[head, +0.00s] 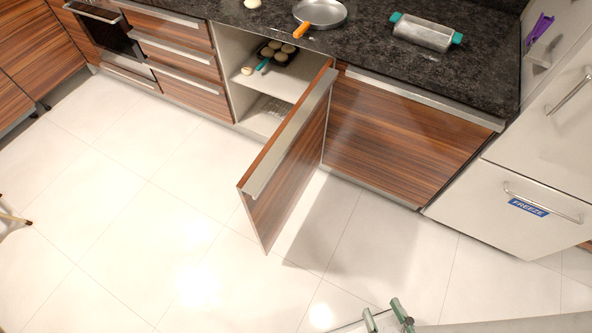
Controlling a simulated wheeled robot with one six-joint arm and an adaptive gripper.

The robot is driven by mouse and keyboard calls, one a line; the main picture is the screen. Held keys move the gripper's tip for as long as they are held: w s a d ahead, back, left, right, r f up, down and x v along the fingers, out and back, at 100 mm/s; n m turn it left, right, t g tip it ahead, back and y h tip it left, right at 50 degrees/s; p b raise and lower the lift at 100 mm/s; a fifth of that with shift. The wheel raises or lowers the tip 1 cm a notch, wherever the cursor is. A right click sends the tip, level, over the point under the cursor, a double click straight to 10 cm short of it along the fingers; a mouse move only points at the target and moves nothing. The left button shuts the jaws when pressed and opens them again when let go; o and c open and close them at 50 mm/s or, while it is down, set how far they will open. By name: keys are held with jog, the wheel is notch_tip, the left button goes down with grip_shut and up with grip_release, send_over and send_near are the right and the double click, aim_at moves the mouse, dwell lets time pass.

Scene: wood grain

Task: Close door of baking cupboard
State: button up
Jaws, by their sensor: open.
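The baking cupboard (226,58) stands below the counter, and its inside is in view. Its wood-grain door (297,165) stands wide open, swung out into the room from the right side of the opening. A grey handle strip (288,140) runs along the door's top edge. Inside, a dark muffin tin (268,57) with several muffins sits on the upper shelf. My gripper (385,318) is at the bottom edge of the view, open and empty. It is apart from the door, in front and to the right of it.
Drawers (175,55) and an oven (103,28) are left of the cupboard. A white freezer (530,205) stands at right.

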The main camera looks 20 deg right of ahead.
jog(key=c, duration=0.4)
jog(key=shift+w+f+n, duration=0.15)
jog(key=shift+w+n, duration=0.1)
jog(key=shift+n, duration=0.05)
jog(key=c, duration=0.4)
jog(key=w+f+n+t, duration=0.1)
jog(key=w+n, duration=0.1)
jog(key=n, duration=0.1)
jog(key=w+a+f+n+t, duration=0.1)
jog(key=w+n, duration=0.1)
jog(key=n, duration=0.1)
jog(key=w+f+n+t+y, duration=0.1)
jog(key=w+n, duration=0.1)
jog(key=n, duration=0.1)
jog(key=shift+w+a+f, duration=0.1)
jog(key=shift+w+a, duration=0.05)
jog(key=shift+a, duration=0.05)
grip_shut()
jog(key=n+g+y, duration=0.5)
jog(key=n+y, duration=0.7)
jog(key=n, duration=2.3)
send_near(257, 201)
jog(key=x, duration=0.7)
jog(key=shift+a+r, duration=0.1)
jog(key=shift+r, duration=0.15)
